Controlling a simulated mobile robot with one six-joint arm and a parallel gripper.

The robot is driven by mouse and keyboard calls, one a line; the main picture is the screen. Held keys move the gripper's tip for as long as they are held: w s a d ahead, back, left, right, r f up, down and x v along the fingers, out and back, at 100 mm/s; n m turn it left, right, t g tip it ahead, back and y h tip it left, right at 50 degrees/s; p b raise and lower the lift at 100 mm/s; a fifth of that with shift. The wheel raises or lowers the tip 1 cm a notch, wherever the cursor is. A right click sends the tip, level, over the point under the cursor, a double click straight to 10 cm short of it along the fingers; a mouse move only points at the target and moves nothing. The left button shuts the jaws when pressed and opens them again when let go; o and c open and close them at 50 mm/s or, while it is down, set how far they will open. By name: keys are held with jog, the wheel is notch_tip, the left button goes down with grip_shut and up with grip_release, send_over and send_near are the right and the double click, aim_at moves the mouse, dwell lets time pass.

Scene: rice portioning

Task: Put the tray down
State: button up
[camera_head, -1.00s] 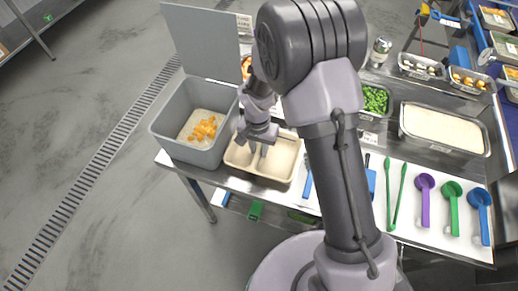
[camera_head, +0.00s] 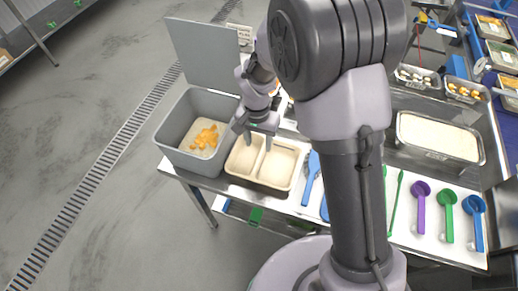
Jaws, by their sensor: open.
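The tray (camera_head: 277,169) is beige with two compartments. It sits on the steel table near its left front edge, right beside the grey bin. My gripper (camera_head: 257,143) is open and empty, above the back part of the tray. Its fingers point down near the back rim. I cannot tell whether they touch the tray.
A grey bin (camera_head: 167,139) with its lid raised holds white food with orange pieces. A blue utensil (camera_head: 311,176) lies right of the tray. Purple (camera_head: 420,192), green (camera_head: 447,203) and blue scoops (camera_head: 475,213) lie further right. A steel pan (camera_head: 440,138) stands behind them.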

jog(key=s+d+r+t+y, duration=0.1)
jog(key=s+d+r, duration=0.2)
jog(key=r, duration=0.6)
jog(key=s+d+r+t, duration=0.1)
jog(key=s+d+r, duration=0.2)
jog(key=r, duration=0.6)
jog(key=s+d+r+t, duration=0.2)
jog(key=s+r, duration=0.1)
jog(key=s, duration=0.3)
jog(key=s+d+r+t+y, duration=0.1)
jog(key=s+r, duration=0.3)
jog(key=s, duration=0.3)
jog(key=shift+s+d+t, duration=0.2)
jog(key=shift+d+t, duration=0.2)
